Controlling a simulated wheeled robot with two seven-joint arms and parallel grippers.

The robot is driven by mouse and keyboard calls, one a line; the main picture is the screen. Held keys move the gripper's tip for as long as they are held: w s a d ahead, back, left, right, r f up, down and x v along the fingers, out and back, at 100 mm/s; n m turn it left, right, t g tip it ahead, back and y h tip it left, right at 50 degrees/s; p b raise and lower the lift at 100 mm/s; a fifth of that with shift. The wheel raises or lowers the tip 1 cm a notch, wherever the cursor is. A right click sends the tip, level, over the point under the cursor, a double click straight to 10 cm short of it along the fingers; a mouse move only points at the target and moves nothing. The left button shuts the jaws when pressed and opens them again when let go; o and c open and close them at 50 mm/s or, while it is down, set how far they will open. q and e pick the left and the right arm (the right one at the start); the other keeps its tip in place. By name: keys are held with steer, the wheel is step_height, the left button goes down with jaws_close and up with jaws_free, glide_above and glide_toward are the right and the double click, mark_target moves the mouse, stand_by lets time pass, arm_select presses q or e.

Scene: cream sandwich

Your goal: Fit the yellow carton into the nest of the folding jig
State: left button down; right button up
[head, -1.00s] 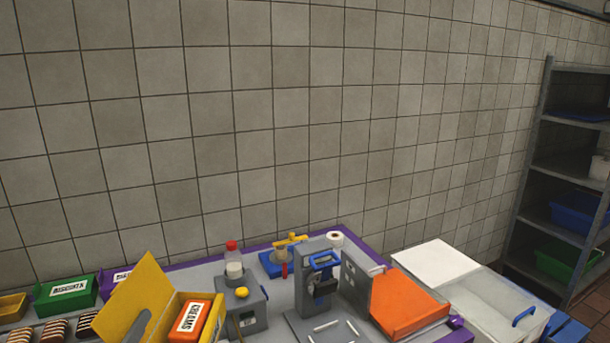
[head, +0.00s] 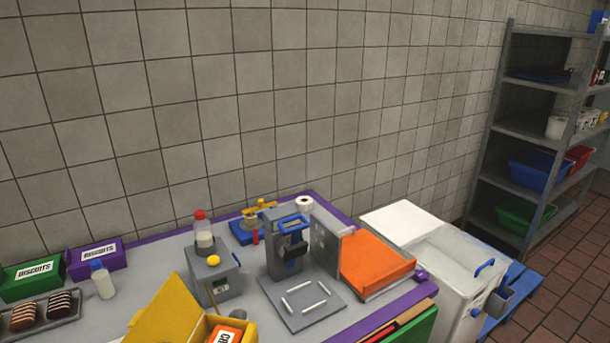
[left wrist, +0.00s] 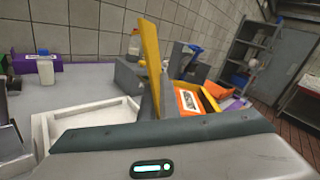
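The yellow carton (head: 165,316) is at the bottom edge of the head view, lid raised, an orange box labelled CREAMS (head: 226,335) inside. In the left wrist view the carton's lid (left wrist: 150,58) stands up with the orange box right of it. My left gripper (left wrist: 168,106) is at the carton and appears shut on its near side; the fingertips are mostly hidden. A grey plate with white strips in a square (head: 277,298) lies before an upright grey press (head: 275,258). A white-walled frame (left wrist: 50,125) is left of the carton in the wrist view. I cannot tell which is the jig's nest. My right gripper is not in view.
A grey dispenser with a yellow knob (head: 205,280) stands behind the carton. An orange slab (head: 375,265) lies right of the press. Green (head: 32,282) and purple (head: 97,260) biscuit boxes and a small bottle (head: 103,282) are at left. A white bin (head: 450,270) is at right.

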arm_select(q)
steer(key=d+n+y, duration=0.1)
steer(key=d+y, duration=0.1)
steer(key=d, duration=0.2)
steer(key=shift+d+r+n+y, duration=0.2)
steer(key=shift+d+n+y, duration=0.35)
steer(key=shift+d, duration=0.5)
step_height(320, 180, down, 3)
steer(key=b, duration=0.3)
steer(key=shift+f, duration=0.15)
steer(key=shift+f+b, duration=0.85)
steer(key=shift+b, duration=0.15)
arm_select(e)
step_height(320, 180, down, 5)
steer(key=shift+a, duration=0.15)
arm_select(q)
steer(key=shift+w, duration=0.1)
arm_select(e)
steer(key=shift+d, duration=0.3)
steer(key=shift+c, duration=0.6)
